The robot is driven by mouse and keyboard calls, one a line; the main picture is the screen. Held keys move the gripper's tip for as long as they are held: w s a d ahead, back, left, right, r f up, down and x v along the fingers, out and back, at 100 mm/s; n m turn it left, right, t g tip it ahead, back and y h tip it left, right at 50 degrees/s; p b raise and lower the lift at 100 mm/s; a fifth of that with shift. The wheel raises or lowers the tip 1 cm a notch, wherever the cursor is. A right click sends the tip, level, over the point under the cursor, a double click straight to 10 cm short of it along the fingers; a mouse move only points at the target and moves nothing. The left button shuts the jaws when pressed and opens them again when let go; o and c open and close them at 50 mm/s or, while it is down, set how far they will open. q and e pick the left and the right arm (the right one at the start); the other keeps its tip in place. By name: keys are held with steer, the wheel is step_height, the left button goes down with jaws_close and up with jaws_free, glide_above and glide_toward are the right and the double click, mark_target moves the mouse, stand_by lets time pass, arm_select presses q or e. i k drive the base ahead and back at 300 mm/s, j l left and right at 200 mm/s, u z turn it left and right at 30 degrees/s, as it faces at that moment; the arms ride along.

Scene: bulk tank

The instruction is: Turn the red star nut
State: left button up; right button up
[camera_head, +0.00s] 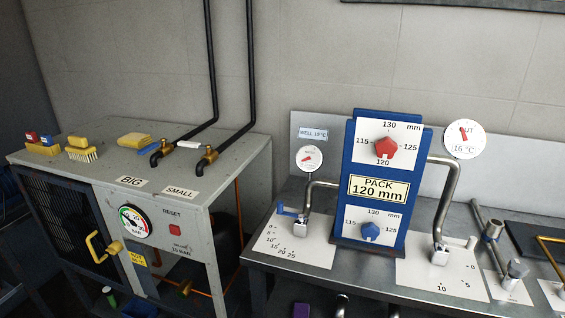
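The red star nut (385,148) sits on the upper white dial plate (408,137) of the blue pack stand (340,200). The numbers 130, 115 and 120 mm are printed around the nut. Which mark the nut points to is too small to tell. A blue star nut (370,231) sits on a similar lower plate. Between them a label (378,189) reads "PACK 120 mm". Nothing covers the red nut. Neither of my grippers shows in the head view.
Bent metal pipes flank the stand, with a small gauge (310,158) at left and a larger one (464,139) at right. A grey cabinet (225,172) with brushes on top stands left. Metal fittings (493,230) crowd the bench's right side. The space before the red nut looks clear.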

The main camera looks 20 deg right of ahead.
mark_target(386, 147)
steer(key=l+z, duration=0.2)
steer(key=z, duration=1.15)
steer(key=i+j, duration=0.05)
